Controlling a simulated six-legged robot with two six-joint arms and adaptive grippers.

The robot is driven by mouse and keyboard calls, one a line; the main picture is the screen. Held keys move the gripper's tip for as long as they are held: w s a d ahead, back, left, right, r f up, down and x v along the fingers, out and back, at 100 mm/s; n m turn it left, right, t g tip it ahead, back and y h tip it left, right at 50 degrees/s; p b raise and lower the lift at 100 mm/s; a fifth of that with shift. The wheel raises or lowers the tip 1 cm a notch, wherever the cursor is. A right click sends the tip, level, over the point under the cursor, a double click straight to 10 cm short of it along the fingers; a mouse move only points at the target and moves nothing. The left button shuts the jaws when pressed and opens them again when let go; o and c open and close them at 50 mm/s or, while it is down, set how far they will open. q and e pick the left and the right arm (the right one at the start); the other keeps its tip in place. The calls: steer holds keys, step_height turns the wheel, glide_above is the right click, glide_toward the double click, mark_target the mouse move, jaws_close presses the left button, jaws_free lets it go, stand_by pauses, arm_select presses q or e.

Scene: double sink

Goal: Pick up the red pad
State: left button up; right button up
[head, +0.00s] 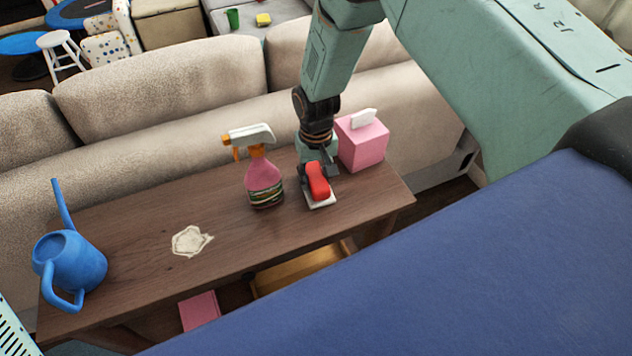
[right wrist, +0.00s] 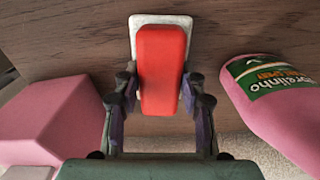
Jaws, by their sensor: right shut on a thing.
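The red pad (head: 318,182) has a red block-shaped top and a pale white base. It is at the right part of the wooden table in the head view, between the spray bottle and the pink tissue box. In the right wrist view the red pad (right wrist: 162,70) stands upright in the picture between the fingers. My right gripper (head: 318,172) reaches down from above and is shut on the red part; its fingers (right wrist: 160,95) touch both sides. I cannot tell whether the white base rests on the table. My left gripper is not in view.
A pink spray bottle (head: 263,180) stands close left of the right gripper. A pink tissue box (head: 362,145) stands close behind it on the right. A pale spill (head: 190,241) and a blue watering can (head: 75,262) are farther left on the table (head: 130,230). A sofa (head: 160,90) runs behind.

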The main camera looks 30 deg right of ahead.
mark_target(317, 175)
steer(key=shift+c, duration=0.7)
steer(key=shift+d, duration=0.2)
steer(key=shift+c, duration=0.2)
step_height(317, 175, up, 9)
steer(key=shift+r+p, duration=0.1)
steer(key=shift+p, duration=0.8)
steer(key=shift+a+r, duration=0.15)
steer(key=shift+r, duration=0.2)
